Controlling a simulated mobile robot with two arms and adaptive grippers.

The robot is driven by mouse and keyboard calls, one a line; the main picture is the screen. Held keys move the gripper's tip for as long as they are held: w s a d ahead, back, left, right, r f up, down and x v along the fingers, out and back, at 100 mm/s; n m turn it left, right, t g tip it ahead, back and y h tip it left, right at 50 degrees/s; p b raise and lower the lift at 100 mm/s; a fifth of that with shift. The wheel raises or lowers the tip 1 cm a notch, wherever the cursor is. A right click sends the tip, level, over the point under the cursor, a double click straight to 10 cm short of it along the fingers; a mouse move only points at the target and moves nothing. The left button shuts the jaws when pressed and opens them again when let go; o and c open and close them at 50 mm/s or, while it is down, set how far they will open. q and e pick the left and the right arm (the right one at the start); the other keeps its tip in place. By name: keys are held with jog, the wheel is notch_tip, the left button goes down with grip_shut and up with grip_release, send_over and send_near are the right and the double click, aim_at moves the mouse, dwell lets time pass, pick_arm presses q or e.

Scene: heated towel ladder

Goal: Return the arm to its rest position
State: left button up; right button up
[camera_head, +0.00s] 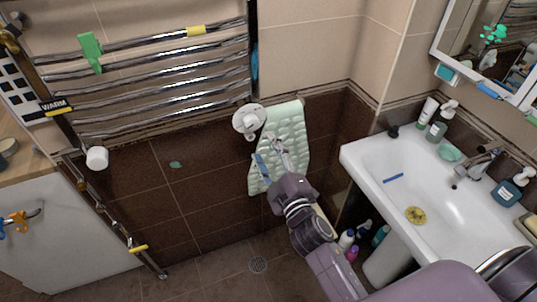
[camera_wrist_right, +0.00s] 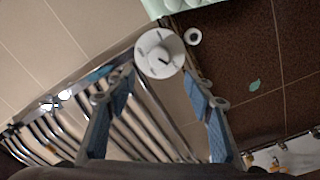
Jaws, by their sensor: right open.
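My right gripper (camera_head: 270,150) reaches in from the lower right of the head view, in front of the dark tiled wall. Its blue-padded fingers are spread and nothing shows between them. A pale green towel (camera_head: 292,122) hangs on the wall behind the gripper, which covers part of it; I cannot tell whether they touch. In the right wrist view, the open fingers (camera_wrist_right: 160,85) stand either side below a round white wall fitting (camera_wrist_right: 160,53), which also shows in the head view (camera_head: 249,119). A towel edge (camera_wrist_right: 185,6) shows at the top. My left gripper is not in view.
The chrome towel ladder (camera_head: 160,75) fills the upper left, with a green cloth (camera_head: 91,52) on it. A white sink (camera_head: 390,160) stands at right, with bottles on its rim. Several bottles (camera_head: 351,240) stand on the floor beside it. The floor left of my arm is clear.

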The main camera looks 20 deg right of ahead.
jog(key=shift+s, duration=0.85)
jog(key=s+f+m+g, duration=0.1)
jog(key=s+f+g, duration=0.15)
jog(key=f, duration=0.95)
jog(key=s+f+m+g, duration=0.2)
jog(key=f+g, duration=0.1)
jog(key=f, duration=0.9)
jog(key=s+f+m+g, duration=0.1)
jog(key=s+f+g, duration=0.1)
jog(key=s+f, duration=0.45)
jog(key=s+f+m+g, duration=0.15)
jog(key=s+f, duration=0.25)
jog(key=f, duration=0.5)
jog(key=s+d+f+m+g, duration=0.1)
jog(key=s+f+g, duration=0.1)
jog(key=s+f, duration=0.4)
jog(key=s+d+f+m+g, duration=0.1)
jog(key=s+f+g, duration=0.2)
jog(key=s, duration=1.3)
jog(key=s+d+f+m+g, duration=0.1)
jog(key=s+f+m+g, duration=0.1)
jog(key=s+f, duration=0.7)
jog(key=shift+s+d+g+h, duration=0.35)
jog(key=shift+s+g, duration=0.35)
jog(key=shift+s, duration=0.3)
